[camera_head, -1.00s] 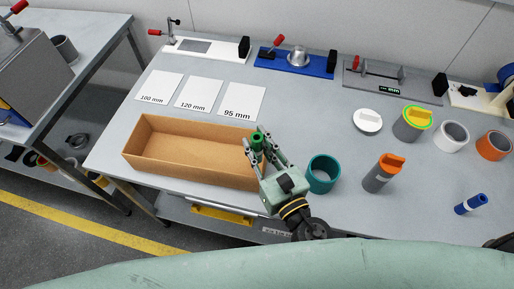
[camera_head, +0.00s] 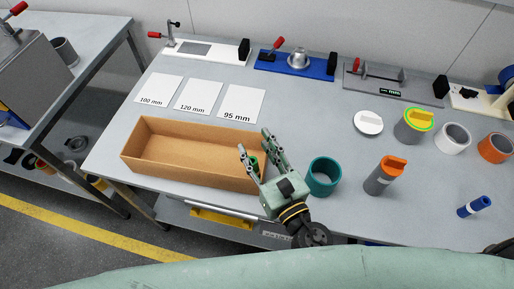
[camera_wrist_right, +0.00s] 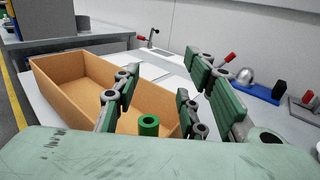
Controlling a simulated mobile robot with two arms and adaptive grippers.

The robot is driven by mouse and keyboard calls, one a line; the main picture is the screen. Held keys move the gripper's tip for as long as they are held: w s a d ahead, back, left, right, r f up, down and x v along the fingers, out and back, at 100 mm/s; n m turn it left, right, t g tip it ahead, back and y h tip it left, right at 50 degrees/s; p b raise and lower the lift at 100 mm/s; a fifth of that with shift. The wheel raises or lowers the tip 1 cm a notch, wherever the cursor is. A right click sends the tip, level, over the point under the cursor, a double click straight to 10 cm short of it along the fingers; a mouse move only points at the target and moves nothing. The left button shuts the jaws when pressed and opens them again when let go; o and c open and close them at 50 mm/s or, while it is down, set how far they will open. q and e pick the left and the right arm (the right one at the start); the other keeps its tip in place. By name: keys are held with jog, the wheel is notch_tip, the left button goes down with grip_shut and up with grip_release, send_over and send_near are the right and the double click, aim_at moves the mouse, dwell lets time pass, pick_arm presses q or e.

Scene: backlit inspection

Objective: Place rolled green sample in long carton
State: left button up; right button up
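The long carton (camera_head: 185,165) is an open brown cardboard box on the grey table. The rolled green sample (camera_head: 253,162) is a small green tube, partly hidden by my fingers, at the carton's right end. In the right wrist view the sample (camera_wrist_right: 148,125) stands upright inside the carton (camera_wrist_right: 75,95), its hollow top showing; its base is hidden. My right gripper (camera_head: 254,141) is over the carton's right end with its fingers spread on either side of the sample, apart from it. My left gripper is not in view.
A teal ring (camera_head: 323,176) stands close right of my right gripper. Labelled white cards (camera_head: 240,104) lie behind the carton, with fixtures (camera_head: 297,62) along the back.

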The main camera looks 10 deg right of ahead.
jog(key=shift+r, duration=0.1)
jog(key=shift+r+p, duration=0.25)
jog(key=shift+p, duration=0.1)
jog(key=shift+r+p, duration=0.4)
jog(key=b+v, duration=0.8)
jog(key=v, duration=0.4)
jog(key=shift+d+f, duration=0.1)
